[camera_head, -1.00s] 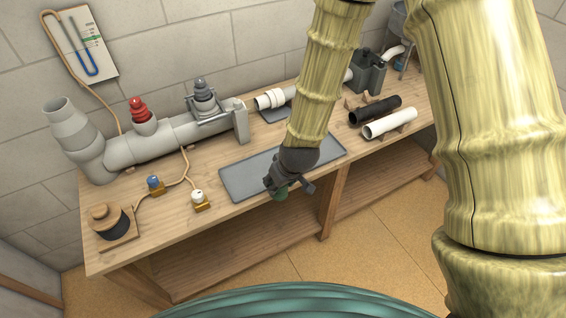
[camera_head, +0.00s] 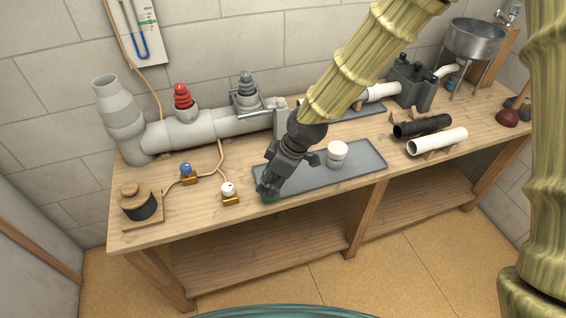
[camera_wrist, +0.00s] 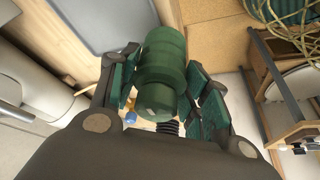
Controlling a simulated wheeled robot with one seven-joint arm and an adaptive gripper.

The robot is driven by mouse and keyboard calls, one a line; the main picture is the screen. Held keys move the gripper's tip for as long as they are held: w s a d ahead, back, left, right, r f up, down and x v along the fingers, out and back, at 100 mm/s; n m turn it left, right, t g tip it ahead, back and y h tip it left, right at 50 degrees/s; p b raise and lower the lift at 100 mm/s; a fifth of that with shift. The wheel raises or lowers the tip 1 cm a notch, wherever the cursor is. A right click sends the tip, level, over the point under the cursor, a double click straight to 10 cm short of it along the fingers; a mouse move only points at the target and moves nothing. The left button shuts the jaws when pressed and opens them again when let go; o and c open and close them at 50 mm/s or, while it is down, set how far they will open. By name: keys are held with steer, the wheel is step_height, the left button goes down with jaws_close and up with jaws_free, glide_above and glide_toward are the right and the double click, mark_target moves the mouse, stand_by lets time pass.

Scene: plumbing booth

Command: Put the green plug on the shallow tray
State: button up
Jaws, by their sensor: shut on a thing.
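The green plug (camera_wrist: 162,72) is a stepped dark green cylinder, clear in the wrist view between my fingers. My gripper (camera_wrist: 165,88) is shut on it. In the head view my gripper (camera_head: 268,184) hangs at the left front corner of the shallow tray. The plug (camera_head: 268,194) shows there only as a small green patch, mostly hidden by the fingers. The shallow grey tray (camera_head: 308,183) lies flat on the bench, with a white stepped plug (camera_head: 338,155) standing on it. Part of the tray (camera_wrist: 98,22) also shows in the wrist view. I cannot tell the plug's height above the bench.
The bench (camera_head: 150,232) carries a grey pipe assembly (camera_head: 205,127) with a red plug (camera_head: 183,97) behind the tray. Black (camera_head: 422,126) and white (camera_head: 437,141) pipes lie right. The tray's middle left is bare.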

steer(key=shift+w+d+f+p, duration=0.3)
steer(key=shift+w+f+p, duration=0.35)
steer(key=shift+w, duration=0.95)
steer(key=shift+w+d+f+p, duration=0.35)
steer(key=shift+w+f, duration=0.45)
steer(key=shift+w, duration=0.75)
steer(key=shift+w+d+f+p, duration=0.25)
steer(key=shift+w+f+p, duration=0.45)
steer(key=shift+w, duration=0.9)
steer(key=shift+f, duration=0.25)
steer(key=o, duration=1.4)
steer(key=shift+c, duration=0.2)
steer(key=shift+r, duration=0.1)
steer(key=b+v, duration=0.2)
steer(key=v, duration=1)
steer(key=shift+b, duration=0.4)
steer(key=shift+r, duration=0.1)
